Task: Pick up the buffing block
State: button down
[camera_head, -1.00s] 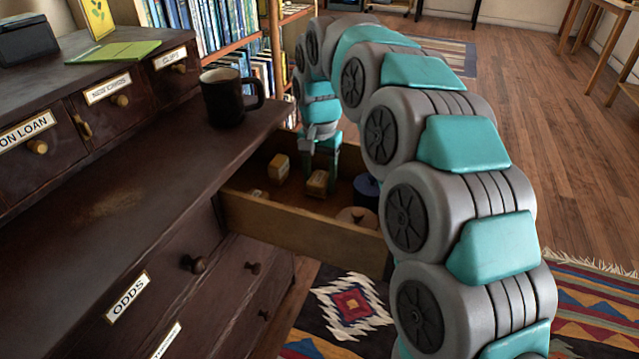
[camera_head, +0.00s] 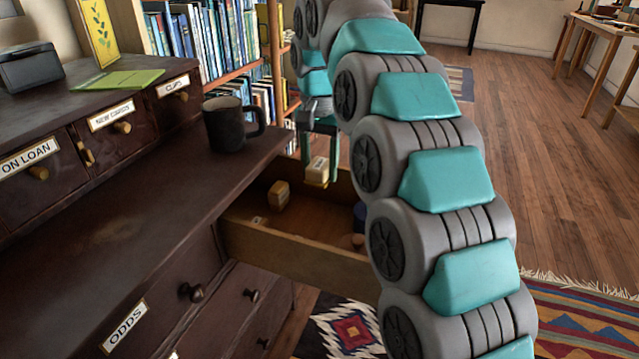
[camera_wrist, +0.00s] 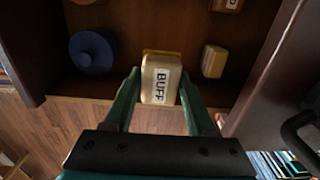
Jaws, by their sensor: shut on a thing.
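The buffing block (camera_wrist: 160,80) is a small cream and tan block with a label reading "BUFF" in the wrist view. My gripper (camera_wrist: 160,95) is shut on it, one green finger on each side. In the head view the block (camera_head: 317,169) is held upright above the open drawer (camera_head: 290,252), apart from the drawer floor. My gripper (camera_head: 319,150) reaches down from the arm there, and its far finger is partly hidden.
Another small block (camera_head: 279,195) stands in the drawer. A round blue lidded thing (camera_wrist: 92,52) lies in the drawer too. A dark mug (camera_head: 229,124) stands on the cabinet ledge beside the drawer. Bookshelves (camera_head: 215,50) rise behind; open floor lies right.

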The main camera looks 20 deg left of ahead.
aim_at(320, 164)
notch_tip(320, 164, up, 8)
jog(key=p, duration=0.6)
jog(key=shift+f, duration=0.1)
jog(key=c, duration=0.7)
grip_release()
jog(key=shift+c, duration=0.2)
jog(key=c, duration=0.7)
jog(key=shift+o, duration=0.2)
